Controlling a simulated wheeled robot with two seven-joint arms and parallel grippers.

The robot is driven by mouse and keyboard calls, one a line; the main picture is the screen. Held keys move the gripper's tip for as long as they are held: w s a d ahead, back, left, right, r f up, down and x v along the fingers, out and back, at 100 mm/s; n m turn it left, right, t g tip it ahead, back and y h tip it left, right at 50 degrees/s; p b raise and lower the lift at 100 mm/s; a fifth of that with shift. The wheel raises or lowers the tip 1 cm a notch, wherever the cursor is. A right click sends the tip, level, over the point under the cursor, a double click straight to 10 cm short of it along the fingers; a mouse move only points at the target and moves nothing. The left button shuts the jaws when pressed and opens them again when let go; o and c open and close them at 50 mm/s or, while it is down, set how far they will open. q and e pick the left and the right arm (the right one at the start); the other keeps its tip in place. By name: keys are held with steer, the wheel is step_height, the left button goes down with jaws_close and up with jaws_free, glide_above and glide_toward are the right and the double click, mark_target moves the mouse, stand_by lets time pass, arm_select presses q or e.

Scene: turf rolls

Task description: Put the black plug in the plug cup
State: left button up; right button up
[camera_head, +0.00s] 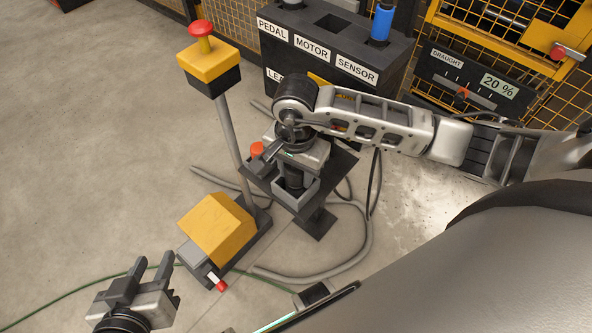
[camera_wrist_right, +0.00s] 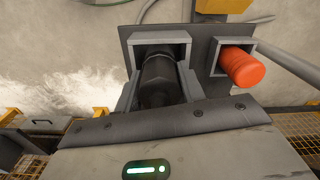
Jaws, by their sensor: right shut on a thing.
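The black plug (camera_head: 292,178) is upright in my right gripper (camera_head: 290,163), which is shut on it. In the right wrist view the plug (camera_wrist_right: 158,78) shows between the two fingers. A grey square cup (camera_head: 308,194) on a small dark stand is directly under the plug, and its rim (camera_wrist_right: 162,40) frames the plug's end in the wrist view. The plug's lower end appears within the cup's opening; how deep it sits is hidden. My left gripper (camera_head: 152,264) is open and empty at the lower left, far from the stand.
An orange-red plug (camera_wrist_right: 242,67) stands in a second grey holder (camera_wrist_right: 217,52) beside the cup. A yellow pedal box (camera_head: 216,229) and a post with a red button (camera_head: 201,29) stand left of the stand. A labelled black rack (camera_head: 273,58) is behind. Hoses lie on the floor.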

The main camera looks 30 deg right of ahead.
arm_select(q)
steer(key=shift+f, duration=0.2)
arm_select(e)
steer(key=shift+f, duration=0.25)
